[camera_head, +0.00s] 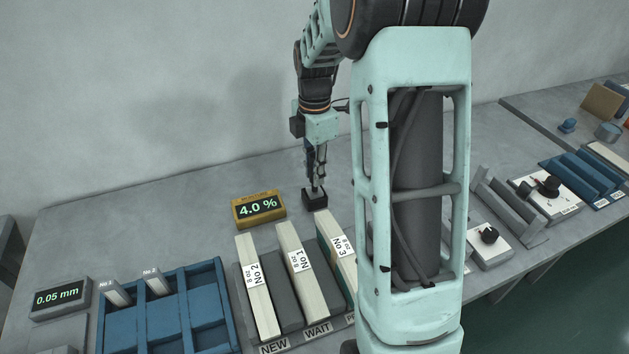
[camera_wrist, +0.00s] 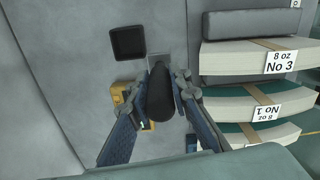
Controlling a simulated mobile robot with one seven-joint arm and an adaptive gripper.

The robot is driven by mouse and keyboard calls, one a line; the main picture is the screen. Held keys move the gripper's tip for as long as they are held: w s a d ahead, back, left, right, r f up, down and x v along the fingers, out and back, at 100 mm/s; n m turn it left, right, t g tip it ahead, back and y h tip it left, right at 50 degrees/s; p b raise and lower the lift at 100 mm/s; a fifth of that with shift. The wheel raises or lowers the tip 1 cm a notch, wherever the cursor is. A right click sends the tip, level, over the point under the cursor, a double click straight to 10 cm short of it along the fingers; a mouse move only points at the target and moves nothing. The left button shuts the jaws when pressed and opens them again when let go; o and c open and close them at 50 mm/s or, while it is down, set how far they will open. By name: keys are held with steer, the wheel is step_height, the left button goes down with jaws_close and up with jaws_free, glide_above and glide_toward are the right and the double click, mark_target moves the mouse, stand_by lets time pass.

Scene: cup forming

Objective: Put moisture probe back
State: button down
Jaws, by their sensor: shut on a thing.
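The moisture probe (camera_wrist: 158,98) is a dark, rounded, long body. My gripper (camera_wrist: 160,85) is shut on it, with a finger on each side. In the head view my gripper (camera_head: 317,184) points down at the back of the table, right of the yellow meter (camera_head: 258,208), which reads 4.0 %. A black square holder (camera_head: 315,197) sits just below the gripper there. In the wrist view the holder (camera_wrist: 128,43) looks empty and lies up and left of the probe, apart from it in the picture. The probe's lower end is hidden, and its height cannot be told.
Stacks of paper blanks labelled No 2 (camera_head: 257,285), No 1 (camera_head: 301,275) and No 3 (camera_head: 338,250) stand in front of the meter. A blue rack (camera_head: 220,300) and a 0.05 mm gauge (camera_head: 60,298) are at left. My arm hides the table's middle.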

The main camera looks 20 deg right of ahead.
steer(key=shift+w+d+f+p, duration=0.1)
steer(key=shift+w+d+f, duration=0.25)
steer(key=shift+w+f, duration=0.95)
steer(key=shift+w+d+f+p, duration=0.15)
steer(key=shift+w+d+f, duration=0.4)
steer(key=shift+f, duration=1.35)
steer(key=shift+w+d+f+p, duration=0.1)
steer(key=shift+w+d+f, duration=0.1)
steer(key=shift+w+f, duration=1.2)
steer(key=shift+s+f, duration=0.25)
steer(key=shift+f, duration=0.15)
steer(key=c, duration=1.8)
jaws_free()
steer(key=shift+o, duration=0.2)
step_height(320, 180, up, 12)
steer(key=shift+r, duration=0.2)
